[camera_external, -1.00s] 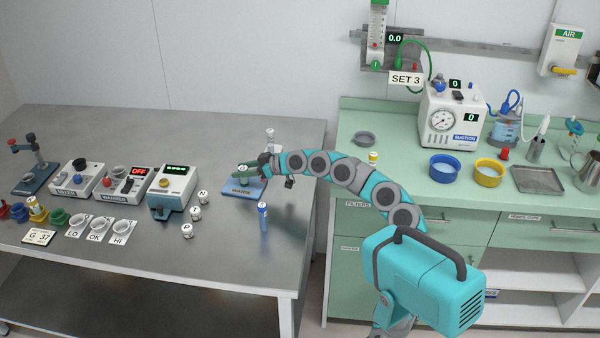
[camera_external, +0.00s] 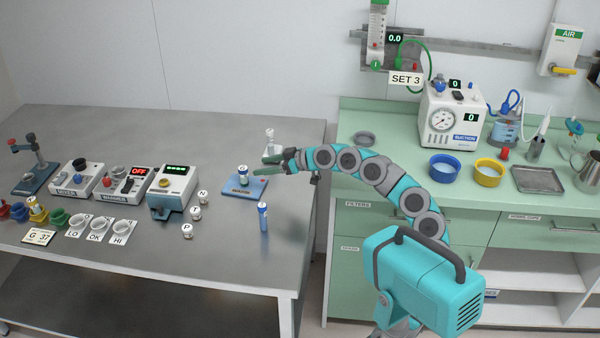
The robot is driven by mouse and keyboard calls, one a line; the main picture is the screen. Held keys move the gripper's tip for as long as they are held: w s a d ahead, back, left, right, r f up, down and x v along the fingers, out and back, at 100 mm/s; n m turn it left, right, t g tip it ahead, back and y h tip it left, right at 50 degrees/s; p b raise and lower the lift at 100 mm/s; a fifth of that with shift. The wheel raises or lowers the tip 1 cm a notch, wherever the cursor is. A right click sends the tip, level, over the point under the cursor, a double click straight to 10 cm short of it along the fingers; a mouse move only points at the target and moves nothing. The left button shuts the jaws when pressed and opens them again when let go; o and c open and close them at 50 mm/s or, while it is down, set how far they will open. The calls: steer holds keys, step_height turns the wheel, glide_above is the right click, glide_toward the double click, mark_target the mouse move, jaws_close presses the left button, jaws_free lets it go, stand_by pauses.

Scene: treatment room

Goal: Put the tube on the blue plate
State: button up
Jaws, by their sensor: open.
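The blue plate (camera_external: 258,190) lies flat on the steel table near its right end. A small upright tube (camera_external: 243,176) with a white top and a dark band stands on the plate. My gripper (camera_external: 268,165) is open and empty, to the right of this tube and apart from it, reaching in from the right. A taller blue tube (camera_external: 263,217) with a pale top stands upright on the table, in front of the plate.
A small white stand (camera_external: 270,146) is behind the plate. Several labelled white jars (camera_external: 196,212) stand to the left, near a white-and-blue device (camera_external: 171,190). The table's front right is clear. A green counter (camera_external: 400,169) stands to the right.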

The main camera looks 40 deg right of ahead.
steer(key=shift+v, duration=1.65)
steer(key=w+d+r+m+t+h, duration=0.2)
steer(key=w+d+r+m, duration=0.1)
steer(key=d+r, duration=0.25)
steer(key=s+a+f+n+g+h+p, duration=0.1)
steer(key=s+f+g+h+p, duration=0.2)
steer(key=s+f, duration=0.6)
steer(key=s+f+n+g+h+p, duration=0.15)
steer(key=s+f+g, duration=0.4)
steer(key=s, duration=0.85)
steer(key=s+f+m+g+b, duration=0.1)
steer(key=s+f+m+g, duration=0.1)
steer(key=s+f, duration=0.3)
steer(key=s+f+m+g+b, duration=0.2)
steer(key=s+f, duration=0.3)
steer(key=f, duration=0.9)
steer(key=s+f+m+g+b, duration=0.1)
steer(key=s+f, duration=0.4)
steer(key=f, duration=0.5)
steer(key=shift+s+m+g+h+b, duration=0.3)
steer(key=shift+s+m+g+h, duration=0.15)
steer(key=shift+m+g, duration=0.25)
